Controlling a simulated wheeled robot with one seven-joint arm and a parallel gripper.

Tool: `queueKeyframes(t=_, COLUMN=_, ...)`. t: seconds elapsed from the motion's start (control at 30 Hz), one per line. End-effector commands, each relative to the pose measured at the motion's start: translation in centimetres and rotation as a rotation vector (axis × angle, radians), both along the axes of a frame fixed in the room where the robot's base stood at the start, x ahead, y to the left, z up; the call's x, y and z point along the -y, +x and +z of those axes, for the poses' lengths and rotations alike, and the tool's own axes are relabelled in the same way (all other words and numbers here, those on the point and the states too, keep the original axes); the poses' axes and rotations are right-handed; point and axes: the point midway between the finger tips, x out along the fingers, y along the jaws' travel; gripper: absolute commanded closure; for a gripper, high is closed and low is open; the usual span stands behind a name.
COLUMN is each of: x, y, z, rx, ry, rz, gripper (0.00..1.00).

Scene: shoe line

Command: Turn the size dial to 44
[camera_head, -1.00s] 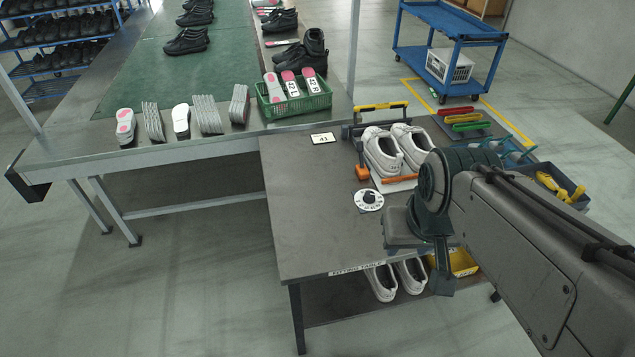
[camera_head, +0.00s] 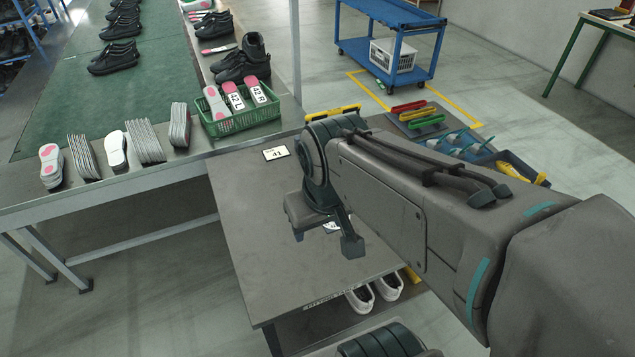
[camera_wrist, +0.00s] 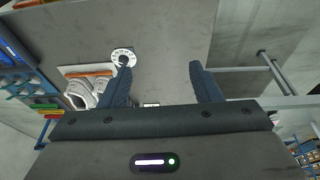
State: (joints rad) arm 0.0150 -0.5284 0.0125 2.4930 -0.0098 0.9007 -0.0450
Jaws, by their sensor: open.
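The size dial (camera_wrist: 123,57) is a white disc with dark marks and a black knob, flat on the grey fitting table (camera_head: 250,240). In the wrist view it lies by the tip of the left finger; its numbers are too small to read. In the head view my arm hides all but a sliver of the dial. My gripper (camera_wrist: 160,67) is open and empty, pointing down over the table, with bare tabletop between its fingers. A card reading 41 (camera_head: 276,153) lies at the table's back left.
White shoes (camera_wrist: 80,93) stand near the dial, hidden by my arm in the head view. A green crate (camera_head: 240,118) with insoles stands on the bench behind. Coloured tools (camera_head: 420,118) and blue racks lie to the right. The table's left part is clear.

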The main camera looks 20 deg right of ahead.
Motion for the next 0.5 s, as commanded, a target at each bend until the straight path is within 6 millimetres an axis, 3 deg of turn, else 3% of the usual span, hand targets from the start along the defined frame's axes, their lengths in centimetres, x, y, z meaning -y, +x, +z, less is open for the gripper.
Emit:
queueKeyframes(t=0.27, x=2.6, y=6.0, z=-0.5, rx=-0.119, ry=-0.188, rz=0.329, gripper=0.42)
queueKeyframes(t=0.5, x=5.7, y=12.4, z=-3.1, rx=-0.248, ry=-0.287, rz=0.728, gripper=0.42)
